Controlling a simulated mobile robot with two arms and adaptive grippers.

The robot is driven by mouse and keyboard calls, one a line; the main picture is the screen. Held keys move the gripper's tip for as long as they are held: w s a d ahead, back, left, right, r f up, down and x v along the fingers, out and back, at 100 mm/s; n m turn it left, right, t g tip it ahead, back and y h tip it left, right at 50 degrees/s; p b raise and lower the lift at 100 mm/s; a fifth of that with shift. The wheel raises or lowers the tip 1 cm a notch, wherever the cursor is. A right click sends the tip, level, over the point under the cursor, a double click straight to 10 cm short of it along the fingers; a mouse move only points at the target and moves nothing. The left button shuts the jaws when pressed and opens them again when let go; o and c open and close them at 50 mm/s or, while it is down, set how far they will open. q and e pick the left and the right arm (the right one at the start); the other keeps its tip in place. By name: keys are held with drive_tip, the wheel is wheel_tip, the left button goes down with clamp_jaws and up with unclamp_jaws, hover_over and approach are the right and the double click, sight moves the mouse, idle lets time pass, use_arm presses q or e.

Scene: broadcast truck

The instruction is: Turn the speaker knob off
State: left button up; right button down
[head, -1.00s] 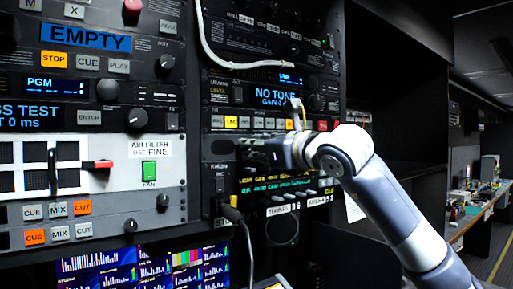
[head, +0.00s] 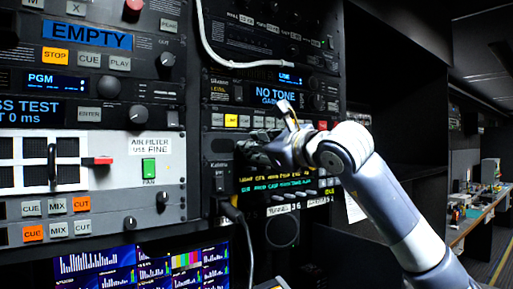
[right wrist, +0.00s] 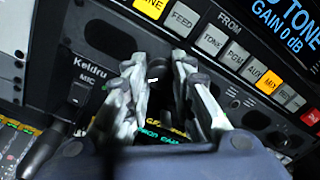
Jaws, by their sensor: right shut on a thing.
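The right gripper (head: 262,154) is at the Keldru panel (head: 222,172) in the rack, under the row of NO TONE buttons. In the right wrist view its two fingers (right wrist: 165,75) point at the panel and are close together around a small dark knob (right wrist: 180,84), a little of which shows between them. The fingers hide most of the knob, so its pointer and setting cannot be read. A speaker grille (head: 282,231) is below on the same rack. The left gripper is not in view.
The NO TONE unit (head: 270,95) with lit buttons is just above the gripper. A text display (head: 275,180) is just below it. A dark cable (head: 240,222) plugs in below left. A white cable (head: 215,55) hangs above. Dark open shelving stands to the right.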

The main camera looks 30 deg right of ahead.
drive_tip(key=c, duration=1.3)
unclamp_jaws()
drive_tip(key=shift+c, duration=0.2)
drive_tip(key=s+d, duration=0.1)
drive_tip(key=s, duration=1.1)
drive_tip(key=shift+d, duration=0.15)
drive_tip(key=shift+f, duration=0.1)
